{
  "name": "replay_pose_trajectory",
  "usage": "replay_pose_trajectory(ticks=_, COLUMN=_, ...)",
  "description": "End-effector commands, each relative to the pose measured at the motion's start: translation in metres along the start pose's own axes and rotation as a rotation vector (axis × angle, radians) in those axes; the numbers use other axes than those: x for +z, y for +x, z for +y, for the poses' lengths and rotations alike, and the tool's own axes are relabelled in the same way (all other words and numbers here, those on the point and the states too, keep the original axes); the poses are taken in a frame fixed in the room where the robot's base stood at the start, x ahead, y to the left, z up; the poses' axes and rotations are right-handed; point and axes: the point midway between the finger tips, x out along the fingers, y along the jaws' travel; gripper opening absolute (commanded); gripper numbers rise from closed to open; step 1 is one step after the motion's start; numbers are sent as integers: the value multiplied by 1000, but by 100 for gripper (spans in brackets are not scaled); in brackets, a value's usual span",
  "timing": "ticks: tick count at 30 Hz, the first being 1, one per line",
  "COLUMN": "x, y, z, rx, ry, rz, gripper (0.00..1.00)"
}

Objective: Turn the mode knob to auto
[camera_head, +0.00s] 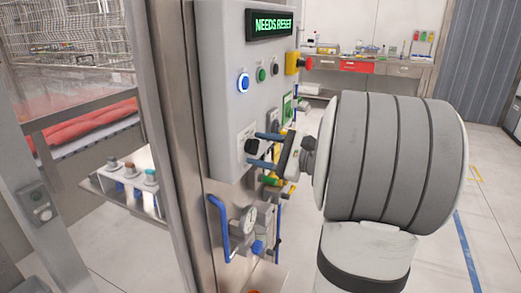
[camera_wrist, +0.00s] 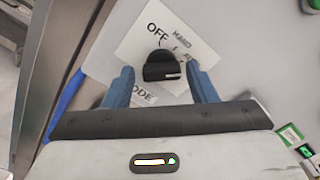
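The mode knob (camera_wrist: 162,68) is a black rotary knob on a white label plate (camera_wrist: 150,38) in the wrist view. The plate reads OFF, a partly hidden word that looks like HAND, and a cut-off word at the right; MODE shows below. The knob's pale mark lies toward its right end. The knob also shows on the grey control panel (camera_head: 222,100) as a black knob (camera_head: 251,146) in the head view. My gripper (camera_wrist: 162,84) is open, its two blue fingers on either side of the knob. In the head view my gripper (camera_head: 256,149) is at the panel's lower part; contact cannot be told.
The panel has a green display (camera_head: 270,24) reading NEEDS RESET, a lit blue button (camera_head: 243,82), a green button (camera_head: 262,74) and a yellow box with a red button (camera_head: 297,63). A blue handle (camera_head: 219,228) and gauge (camera_head: 247,219) sit below. A bench stands behind.

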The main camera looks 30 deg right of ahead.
Motion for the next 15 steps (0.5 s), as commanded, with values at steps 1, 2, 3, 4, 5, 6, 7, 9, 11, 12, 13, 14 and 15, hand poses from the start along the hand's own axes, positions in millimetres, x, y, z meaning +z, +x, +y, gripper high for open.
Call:
replay_pose_trajectory(ticks=1, x=0, y=0, z=0, rx=0, ry=-1, rz=-1, gripper=56)
replay_pose_trajectory(ticks=2, x=0, y=0, z=0, rx=-1, ry=-2, rz=-1, gripper=58)
replay_pose_trajectory(ticks=3, x=1, y=0, z=-1, rx=-1, ry=-2, rz=-1, gripper=58)
replay_pose_trajectory(ticks=4, x=1, y=0, z=-1, rx=-1, ry=-2, rz=-1, gripper=58)
replay_pose_trajectory(ticks=5, x=1, y=0, z=-1, rx=-1, ry=-2, rz=-1, gripper=58)
replay_pose_trajectory(ticks=6, x=1, y=0, z=-1, rx=-1, ry=-3, rz=-1, gripper=58)
replay_pose_trajectory(ticks=7, x=1, y=0, z=-1, rx=-1, ry=-3, rz=-1, gripper=58)
replay_pose_trajectory(ticks=9, x=1, y=-1, z=-1, rx=-1, ry=-3, rz=-1, gripper=58)
replay_pose_trajectory(ticks=11, x=1, y=-4, z=-1, rx=-2, ry=-4, rz=-1, gripper=58)
replay_pose_trajectory(ticks=12, x=1, y=-7, z=-2, rx=-3, ry=-4, rz=0, gripper=58)
replay_pose_trajectory(ticks=13, x=0, y=-11, z=-2, rx=-4, ry=-4, rz=1, gripper=58)
replay_pose_trajectory(ticks=14, x=0, y=-15, z=-2, rx=-5, ry=-4, rz=2, gripper=58)
replay_pose_trajectory(ticks=15, x=0, y=-22, z=-2, rx=-5, ry=-3, rz=1, gripper=58)
